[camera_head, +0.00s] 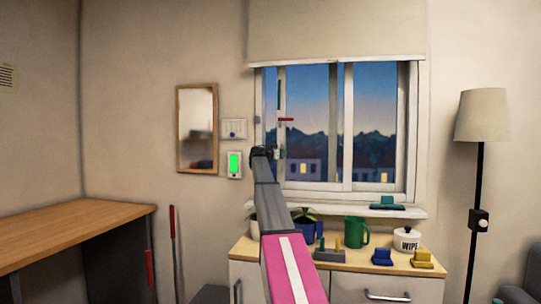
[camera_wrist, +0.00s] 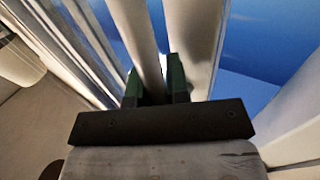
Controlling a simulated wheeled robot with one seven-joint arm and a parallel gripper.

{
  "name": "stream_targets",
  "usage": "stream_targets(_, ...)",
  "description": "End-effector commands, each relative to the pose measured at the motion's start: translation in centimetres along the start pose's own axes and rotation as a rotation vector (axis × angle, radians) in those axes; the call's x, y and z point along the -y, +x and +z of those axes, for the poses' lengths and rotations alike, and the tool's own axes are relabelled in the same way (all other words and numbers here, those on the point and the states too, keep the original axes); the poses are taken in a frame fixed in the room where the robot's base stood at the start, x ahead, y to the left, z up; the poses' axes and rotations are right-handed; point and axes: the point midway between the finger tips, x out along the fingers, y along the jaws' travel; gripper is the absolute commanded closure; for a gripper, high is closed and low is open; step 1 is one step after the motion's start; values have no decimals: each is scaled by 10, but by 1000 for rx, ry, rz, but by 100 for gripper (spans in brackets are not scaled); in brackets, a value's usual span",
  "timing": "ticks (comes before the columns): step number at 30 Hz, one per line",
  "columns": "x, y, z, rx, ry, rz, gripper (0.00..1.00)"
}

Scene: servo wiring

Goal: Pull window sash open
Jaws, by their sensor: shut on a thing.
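The window sash (camera_head: 337,130) is a white-framed pane in the left half of the window. A narrow strip of sky shows between its left upright and the left window frame. My gripper (camera_head: 276,153) is at the lower left of the sash in the head view. In the wrist view, my gripper (camera_wrist: 155,84) has its dark green fingers on either side of a pale upright bar (camera_wrist: 139,35) of the sash and is shut on it. The exact contact is hidden in the head view by my arm.
A blind (camera_head: 335,30) covers the window top. A floor lamp (camera_head: 481,115) stands at right. A desk (camera_head: 70,232) is at left.

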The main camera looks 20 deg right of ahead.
Motion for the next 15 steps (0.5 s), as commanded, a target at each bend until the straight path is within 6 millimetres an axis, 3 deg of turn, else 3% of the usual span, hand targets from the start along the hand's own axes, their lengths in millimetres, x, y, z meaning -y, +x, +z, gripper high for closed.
stream_targets(1,-21,10,1,0,0,9,100)
stream_targets(6,-67,41,0,0,0,8,100)
stream_targets(15,-129,84,0,0,-1,5,100)
